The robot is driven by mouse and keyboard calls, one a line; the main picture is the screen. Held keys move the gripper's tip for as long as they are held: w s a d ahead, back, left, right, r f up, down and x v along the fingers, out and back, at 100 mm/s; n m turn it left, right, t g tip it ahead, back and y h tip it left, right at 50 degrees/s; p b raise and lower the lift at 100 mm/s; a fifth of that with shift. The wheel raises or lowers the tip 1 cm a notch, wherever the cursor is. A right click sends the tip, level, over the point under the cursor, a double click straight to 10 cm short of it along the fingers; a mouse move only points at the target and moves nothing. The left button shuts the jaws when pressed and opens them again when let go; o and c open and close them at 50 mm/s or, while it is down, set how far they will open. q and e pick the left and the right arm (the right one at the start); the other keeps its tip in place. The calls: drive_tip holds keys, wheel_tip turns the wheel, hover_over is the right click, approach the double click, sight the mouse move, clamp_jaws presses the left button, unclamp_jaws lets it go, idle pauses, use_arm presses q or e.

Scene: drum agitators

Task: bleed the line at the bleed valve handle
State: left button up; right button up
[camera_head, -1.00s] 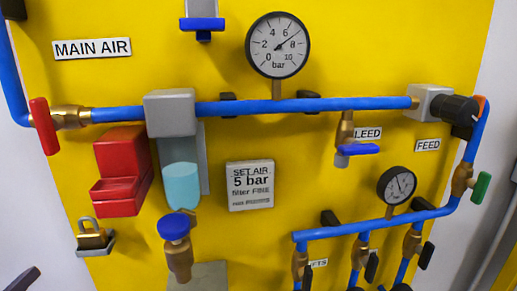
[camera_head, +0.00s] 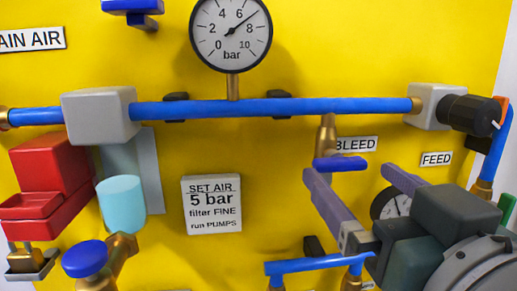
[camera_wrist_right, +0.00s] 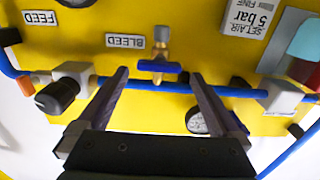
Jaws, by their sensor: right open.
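The blue bleed valve handle (camera_head: 341,163) lies level below a brass valve body (camera_head: 327,134) on the upper blue pipe, beside the BLEED label (camera_head: 356,144). My right gripper (camera_head: 347,173) is open, its two fingers pointing at the panel on either side of the handle in the picture. In the right wrist view, which is upside down, the handle (camera_wrist_right: 159,66) appears between the open fingertips (camera_wrist_right: 158,75), touching neither. I cannot tell how far it is beyond the tips. My left gripper is not in view.
A large pressure gauge (camera_head: 231,29) above the pipe reads between 6 and 8 bar. A grey block with a black knob (camera_head: 469,113) is to the right, near the FEED label (camera_head: 436,159). A small gauge (camera_head: 391,204) is partly hidden behind my right gripper. A lower blue pipe (camera_head: 310,265) runs below.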

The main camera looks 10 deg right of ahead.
sight(344, 166)
drive_tip(key=shift+w+p, duration=0.35)
drive_tip(key=shift+w, duration=1.35)
drive_tip(key=c, duration=1.2)
